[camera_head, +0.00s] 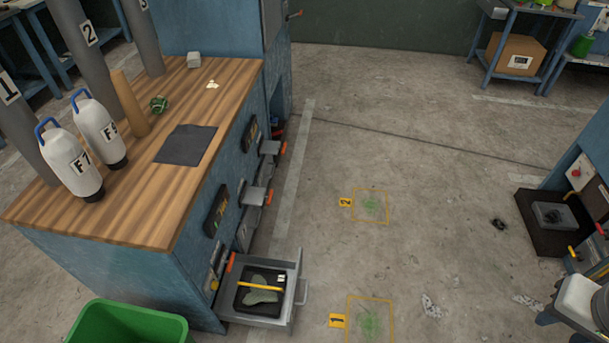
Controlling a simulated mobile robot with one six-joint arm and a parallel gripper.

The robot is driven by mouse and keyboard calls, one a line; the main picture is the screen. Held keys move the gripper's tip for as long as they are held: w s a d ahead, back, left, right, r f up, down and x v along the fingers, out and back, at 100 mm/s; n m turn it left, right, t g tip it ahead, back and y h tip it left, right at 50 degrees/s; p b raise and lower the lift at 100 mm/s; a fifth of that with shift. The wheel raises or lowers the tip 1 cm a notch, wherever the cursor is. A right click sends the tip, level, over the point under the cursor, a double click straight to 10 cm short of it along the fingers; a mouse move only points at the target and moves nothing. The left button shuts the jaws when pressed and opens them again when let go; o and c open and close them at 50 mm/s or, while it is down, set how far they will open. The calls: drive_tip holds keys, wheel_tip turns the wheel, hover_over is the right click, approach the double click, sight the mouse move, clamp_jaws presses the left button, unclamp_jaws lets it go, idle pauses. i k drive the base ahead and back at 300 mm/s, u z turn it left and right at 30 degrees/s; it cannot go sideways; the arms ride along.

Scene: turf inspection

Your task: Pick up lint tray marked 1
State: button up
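A black tray (244,297) lies in an open grey metal drawer (297,268) low on the blue cabinet. It has a yellow bar across it and holds a grey-green, lint-like piece (265,279). A small pale label (282,278) is on its far right corner, too small to read, so I cannot tell whether it is marked 1. The drawer sticks out to the right, with its handle on the right side. Other drawers (253,196) further along the cabinet look shut or only slightly out.
A wooden-topped bench (130,215) carries two white bottles (72,165) and grey numbered columns. A green bin (125,325) stands left of the drawer. Yellow floor squares marked 2 (370,205) and 1 (368,322) lie on open concrete. A blue machine stands at right.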

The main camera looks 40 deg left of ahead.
sight(260, 291)
drive_tip(key=k, duration=1.65)
drive_tip(key=u, duration=1.15)
drive_tip(key=i, duration=1.65)
drive_tip(key=u, duration=0.05)
